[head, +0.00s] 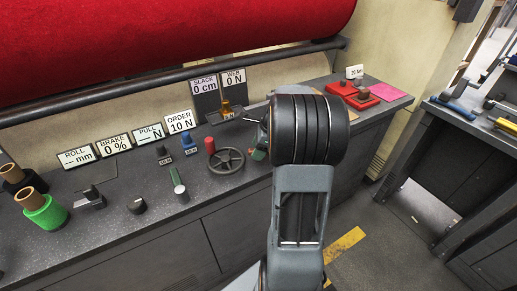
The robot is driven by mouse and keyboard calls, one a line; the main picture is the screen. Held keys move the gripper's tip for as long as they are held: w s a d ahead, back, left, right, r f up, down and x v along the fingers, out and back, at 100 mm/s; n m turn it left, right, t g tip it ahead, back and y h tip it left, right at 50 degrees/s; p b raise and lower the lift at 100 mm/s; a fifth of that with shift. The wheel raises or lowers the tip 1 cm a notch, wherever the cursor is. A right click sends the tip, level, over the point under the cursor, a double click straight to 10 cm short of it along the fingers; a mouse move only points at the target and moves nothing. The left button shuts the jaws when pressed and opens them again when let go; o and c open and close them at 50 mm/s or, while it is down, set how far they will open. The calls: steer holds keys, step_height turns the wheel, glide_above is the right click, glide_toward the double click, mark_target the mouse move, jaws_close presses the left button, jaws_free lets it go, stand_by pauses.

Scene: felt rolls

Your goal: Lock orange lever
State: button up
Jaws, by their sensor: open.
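A small orange-brown lever (226,107) stands upright on the grey console, just below the slack and web displays. It is small in the head view, and I cannot tell its exact setting. My own arm rises through the middle of the head view, with its large dark joint to the right of the lever.
A black handwheel (225,161), a red knob (210,146) and a blue control (188,142) stand near the lever. A green spool (43,211) is at the left. A red roll (160,35) hangs behind. A red button box (352,95) is at the right.

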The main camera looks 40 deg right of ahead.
jaws_close()
stand_by(0.4)
